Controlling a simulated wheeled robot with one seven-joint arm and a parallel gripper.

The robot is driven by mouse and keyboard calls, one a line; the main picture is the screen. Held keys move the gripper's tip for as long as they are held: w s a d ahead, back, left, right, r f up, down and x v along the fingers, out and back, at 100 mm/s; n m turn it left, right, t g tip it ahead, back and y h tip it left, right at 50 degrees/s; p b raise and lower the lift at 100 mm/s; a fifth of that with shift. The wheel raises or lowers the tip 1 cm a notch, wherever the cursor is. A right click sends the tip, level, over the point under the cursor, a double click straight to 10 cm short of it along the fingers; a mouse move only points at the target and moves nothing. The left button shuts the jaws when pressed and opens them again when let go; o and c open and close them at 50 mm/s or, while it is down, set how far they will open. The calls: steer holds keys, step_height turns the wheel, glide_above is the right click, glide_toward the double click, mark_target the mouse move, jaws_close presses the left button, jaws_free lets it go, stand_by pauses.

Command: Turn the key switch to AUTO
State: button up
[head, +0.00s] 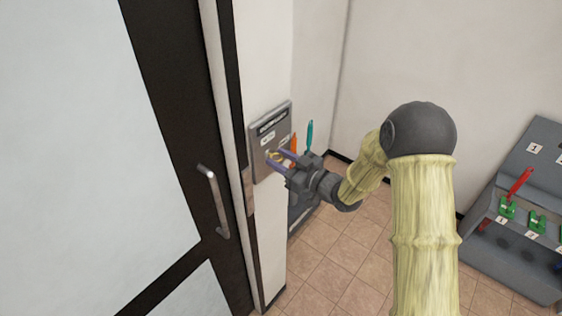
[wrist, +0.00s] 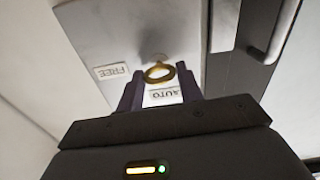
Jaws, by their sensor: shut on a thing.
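The grey key switch panel (head: 262,163) is on the white wall just right of the door. A brass key with a ring-shaped bow (wrist: 158,74) sticks out of the panel. The wrist view shows the panel upside down, with a FREE label (wrist: 111,71) to the left and an AUTO label (wrist: 163,94) below the key. My gripper (wrist: 157,82) is shut on the key's bow, one dark purple finger on each side. In the head view my gripper (head: 276,160) reaches the panel from the right. The key's exact angle is hard to tell.
The glass door with a dark frame and a metal handle (head: 214,200) is left of the panel. An orange thing (head: 293,144) and a teal thing (head: 309,135) stand upright behind my gripper. A grey console (head: 507,250) with red and green parts is at the right. Tiled floor lies between.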

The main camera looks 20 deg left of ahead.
steer(key=shift+f+b, duration=0.2)
steer(key=shift+b, duration=0.25)
steer(key=n+b, duration=0.1)
steer(key=b, duration=0.2)
steer(key=n+b, duration=0.2)
steer(key=b, duration=0.1)
steer(key=shift+f+n+b, duration=0.2)
steer(key=shift+n+b, duration=0.1)
steer(key=n+b, duration=0.4)
steer(key=b, duration=0.4)
steer(key=shift+s+n+b, duration=0.1)
steer(key=shift+n+b, duration=0.2)
steer(key=n+b, duration=0.6)
steer(key=b, duration=0.3)
steer(key=shift+f+b, duration=0.1)
steer(key=shift+b, duration=0.2)
steer(key=n+b, duration=0.3)
steer(key=b, duration=0.1)
steer(key=shift+r, duration=0.2)
steer(key=o, duration=1)
steer(key=shift+s+r, duration=0.1)
